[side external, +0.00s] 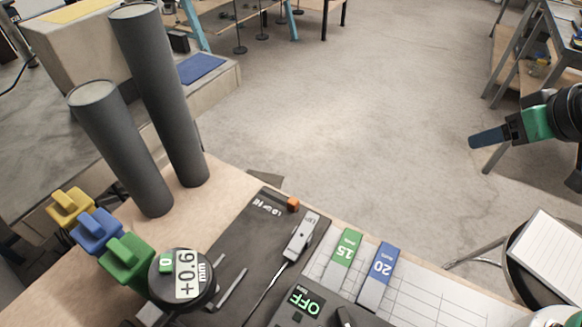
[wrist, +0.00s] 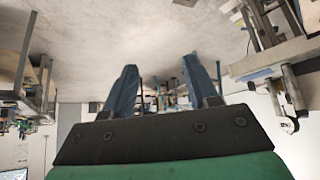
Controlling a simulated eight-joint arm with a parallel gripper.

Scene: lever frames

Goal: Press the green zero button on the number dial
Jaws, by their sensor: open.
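The number dial (side external: 187,284) is a round dark gauge at the lower left of the side view, with a pale display reading "+0.6 mm". Its small green button (side external: 165,267), marked 0, sits to the left of the display. My gripper (side external: 478,140) is at the far right of the side view, above the floor and far from the dial. In the wrist view, my gripper (wrist: 158,68) shows two blue fingers apart with nothing between them. The dial is not in the wrist view.
Two tall grey cylinders (side external: 158,95) stand behind the dial. Green, blue and yellow blocks (side external: 97,232) lie to its left. A small lever device (side external: 302,236) and green and blue labelled blocks (side external: 345,248) lie to its right. A round stool (side external: 545,262) stands below my gripper.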

